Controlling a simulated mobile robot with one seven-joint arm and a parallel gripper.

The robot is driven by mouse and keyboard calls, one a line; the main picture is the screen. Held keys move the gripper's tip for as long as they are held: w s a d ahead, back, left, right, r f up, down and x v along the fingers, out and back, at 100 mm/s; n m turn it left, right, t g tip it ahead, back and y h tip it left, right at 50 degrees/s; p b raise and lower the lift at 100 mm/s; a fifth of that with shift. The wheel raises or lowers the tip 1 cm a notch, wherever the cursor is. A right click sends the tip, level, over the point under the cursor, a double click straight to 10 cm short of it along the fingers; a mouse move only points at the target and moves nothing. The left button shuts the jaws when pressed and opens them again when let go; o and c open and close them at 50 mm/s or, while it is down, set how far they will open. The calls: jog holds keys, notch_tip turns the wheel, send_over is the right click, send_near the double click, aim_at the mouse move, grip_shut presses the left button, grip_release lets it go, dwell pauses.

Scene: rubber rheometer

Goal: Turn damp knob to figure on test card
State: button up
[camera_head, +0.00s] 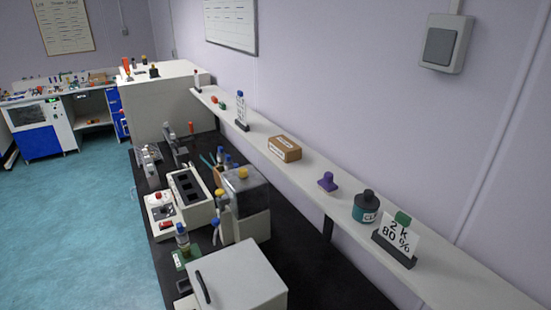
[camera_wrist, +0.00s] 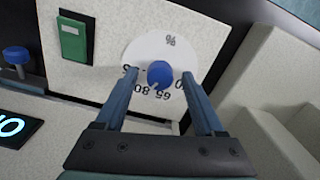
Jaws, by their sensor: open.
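The damp knob, a round blue knob (camera_wrist: 160,72), sits on a white dial plate (camera_wrist: 150,44) in the wrist view. The plate bears a % sign and black figures. 80 and 65 show upside down below the knob; figures at both sides are partly hidden by my fingers. My gripper (camera_wrist: 159,78) is open, with one finger on each side of the knob and gaps visible between. I cannot tell which figure the knob points to. The test card (camera_head: 399,236), reading "2 k 80 %", stands in a black holder on the wall shelf. My gripper cannot be made out in the head view.
In the wrist view, a green switch (camera_wrist: 73,40), a second blue knob (camera_wrist: 17,56) and a lit display (camera_wrist: 12,128) lie left of the dial. The shelf (camera_head: 450,286) also holds a dark bottle (camera_head: 366,208), a purple item (camera_head: 327,182) and a brown box (camera_head: 285,149).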

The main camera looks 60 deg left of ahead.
notch_tip(320, 180, up, 13)
dwell(0.8)
dwell(0.5)
